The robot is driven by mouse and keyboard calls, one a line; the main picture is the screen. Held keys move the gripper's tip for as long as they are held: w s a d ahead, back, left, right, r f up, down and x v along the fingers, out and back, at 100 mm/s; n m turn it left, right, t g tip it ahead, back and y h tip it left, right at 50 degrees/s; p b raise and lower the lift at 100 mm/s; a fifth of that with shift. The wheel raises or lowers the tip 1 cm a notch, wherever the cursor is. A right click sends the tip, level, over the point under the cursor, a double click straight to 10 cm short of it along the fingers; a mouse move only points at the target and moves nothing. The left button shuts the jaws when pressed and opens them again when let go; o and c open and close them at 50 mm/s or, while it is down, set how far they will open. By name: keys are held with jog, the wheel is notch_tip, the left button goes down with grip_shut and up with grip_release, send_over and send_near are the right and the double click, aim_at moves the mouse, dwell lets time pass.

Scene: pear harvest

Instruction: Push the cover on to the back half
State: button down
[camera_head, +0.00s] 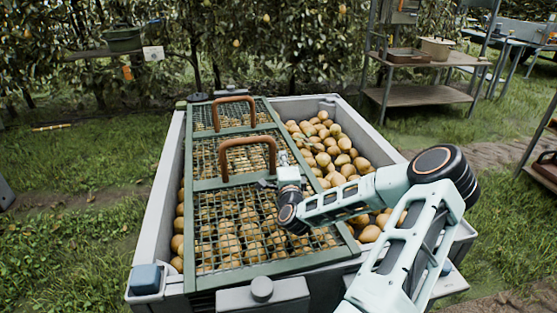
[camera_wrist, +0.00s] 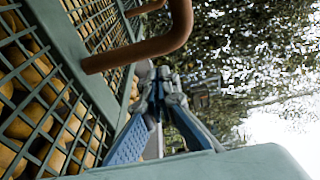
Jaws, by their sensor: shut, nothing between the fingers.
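The cover (camera_head: 264,267) is a green frame with wire mesh, lying over the left and middle of a pale bin of pears. Its crossbars divide it into mesh panels. A near brown handle (camera_head: 247,143) and a far brown handle (camera_head: 234,99) stand up from it. My gripper (camera_head: 282,160) is shut and empty, just right of the near handle, close above the cover's right side. In the wrist view the shut fingers (camera_wrist: 165,78) lie beside the green frame, with a brown handle (camera_wrist: 150,48) above them. Whether they touch the cover or handle, I cannot tell.
Loose pears (camera_head: 325,140) lie uncovered along the bin's right side. The bin's pale rim (camera_head: 160,200) surrounds the cover. A grey shelf rack (camera_head: 420,95) stands behind on the right. Grass lies open on the left, with fruit trees behind.

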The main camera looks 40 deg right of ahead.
aim_at(274, 151)
jog(key=shift+w+a, duration=0.2)
jog(key=shift+w, duration=0.75)
jog(key=shift+w+a, duration=0.25)
jog(key=shift+w, duration=0.7)
